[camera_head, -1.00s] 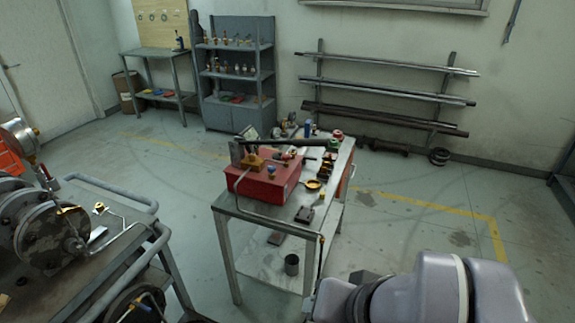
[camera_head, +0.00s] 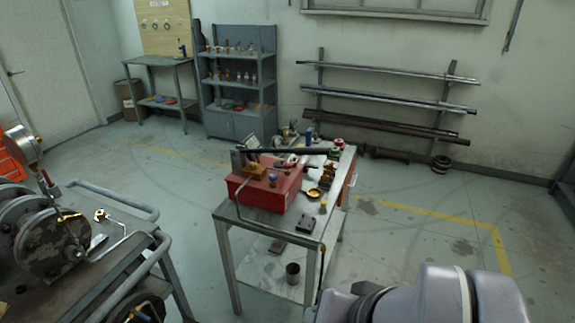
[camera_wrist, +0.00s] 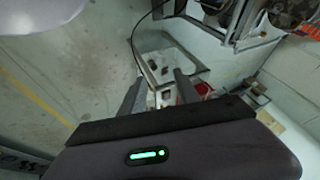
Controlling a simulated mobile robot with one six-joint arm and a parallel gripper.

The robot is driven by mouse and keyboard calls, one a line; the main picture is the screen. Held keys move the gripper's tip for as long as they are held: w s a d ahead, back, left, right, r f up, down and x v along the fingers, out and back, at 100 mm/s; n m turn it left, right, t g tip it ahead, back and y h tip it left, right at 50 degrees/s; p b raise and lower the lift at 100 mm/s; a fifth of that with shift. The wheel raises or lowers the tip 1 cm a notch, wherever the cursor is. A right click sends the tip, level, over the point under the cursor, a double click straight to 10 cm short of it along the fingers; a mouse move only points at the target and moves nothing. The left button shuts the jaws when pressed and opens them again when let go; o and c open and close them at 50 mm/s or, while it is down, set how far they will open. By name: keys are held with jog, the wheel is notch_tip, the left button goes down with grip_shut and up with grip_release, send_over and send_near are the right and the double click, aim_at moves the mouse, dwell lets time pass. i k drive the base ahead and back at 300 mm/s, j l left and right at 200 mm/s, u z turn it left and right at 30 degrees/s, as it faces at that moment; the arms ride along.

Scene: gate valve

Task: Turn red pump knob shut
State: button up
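A small red round knob (camera_head: 338,142) stands at the far right end of the workbench (camera_head: 236,213) in the head view. It is too small to tell whether it is the pump's knob or how far it is turned. A green-topped fitting stands just in front of it. In the wrist view my gripper (camera_wrist: 158,92) is open, its two dark fingers apart with nothing held between them. It points toward the workbench from some way off. In the head view only my pale arm shows at the lower right, and the gripper is out of frame.
A red box (camera_head: 280,192) with a long dark bar above it takes up the workbench's left part. A cart with flanged machinery (camera_head: 55,245) stands at the left. Shelves (camera_head: 238,85) and a pipe rack (camera_head: 385,95) line the wall. Floor right of the bench is clear.

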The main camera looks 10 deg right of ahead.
aim_at(288, 165)
jog(key=i+z, duration=0.2)
jog(key=i, duration=1.1)
jog(key=i+j, duration=0.35)
jog(key=j, duration=0.25)
